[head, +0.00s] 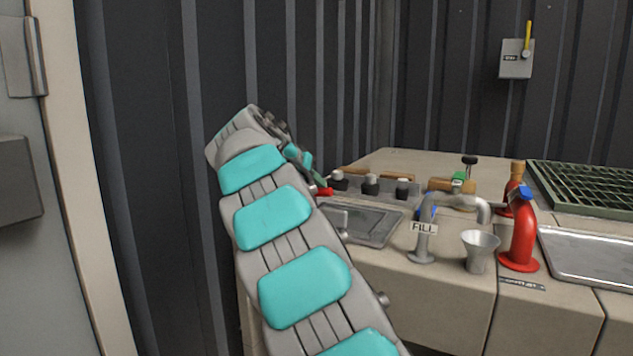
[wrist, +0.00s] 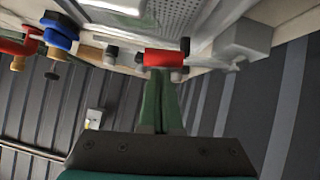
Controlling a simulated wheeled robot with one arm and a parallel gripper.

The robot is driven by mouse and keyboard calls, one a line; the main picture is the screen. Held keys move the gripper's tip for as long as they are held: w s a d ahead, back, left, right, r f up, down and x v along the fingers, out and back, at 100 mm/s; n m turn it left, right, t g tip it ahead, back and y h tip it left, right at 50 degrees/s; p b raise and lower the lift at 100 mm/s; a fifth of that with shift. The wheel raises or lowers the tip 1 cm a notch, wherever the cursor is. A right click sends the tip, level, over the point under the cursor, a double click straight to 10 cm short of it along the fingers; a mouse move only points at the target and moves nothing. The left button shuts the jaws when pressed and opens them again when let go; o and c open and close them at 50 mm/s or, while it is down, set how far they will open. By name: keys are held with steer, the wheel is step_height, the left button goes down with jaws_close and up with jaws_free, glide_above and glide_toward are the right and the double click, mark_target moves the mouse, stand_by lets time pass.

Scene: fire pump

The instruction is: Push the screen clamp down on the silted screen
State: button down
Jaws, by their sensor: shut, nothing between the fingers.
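My gripper (wrist: 160,76) has its green fingers shut together with nothing between them. In the head view the gripper (head: 318,181) is partly hidden behind my arm. A red grip (wrist: 167,58), which looks like the screen clamp's handle, lies right at the fingertips; I cannot tell whether they touch. The red grip (head: 326,191) also shows in the head view, at the back left edge of a grey recessed panel (head: 370,224). A perforated plate (wrist: 188,14), probably the screen, is at the top of the wrist view. Silt on it cannot be made out.
Several dark-topped knobs (head: 370,184) stand on a strip behind the panel. A FILL spout (head: 424,230), a metal funnel cup (head: 479,250) and a red pipe (head: 519,245) stand to the right. A ribbed wall (head: 150,180) is close on the left.

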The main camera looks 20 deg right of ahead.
steer(key=b, duration=0.1)
steer(key=f+b, duration=0.1)
steer(key=b, duration=0.1)
steer(key=shift+s+d+f+m, duration=0.1)
steer(key=shift+s+f+m, duration=0.1)
steer(key=shift+f+m, duration=0.1)
steer(key=shift+s+d+f+t+y+b, duration=0.15)
steer(key=shift+t+y+b, duration=0.2)
steer(key=shift+b, duration=0.35)
steer(key=shift+r, duration=0.25)
steer(key=shift+r+p, duration=0.25)
steer(key=shift+p, duration=0.05)
steer(key=w+r+v, duration=0.1)
steer(key=v, duration=1.1)
steer(key=shift+s+d+r+p, duration=0.15)
steer(key=shift+d+r+p, duration=0.05)
steer(key=shift+r+p, duration=0.25)
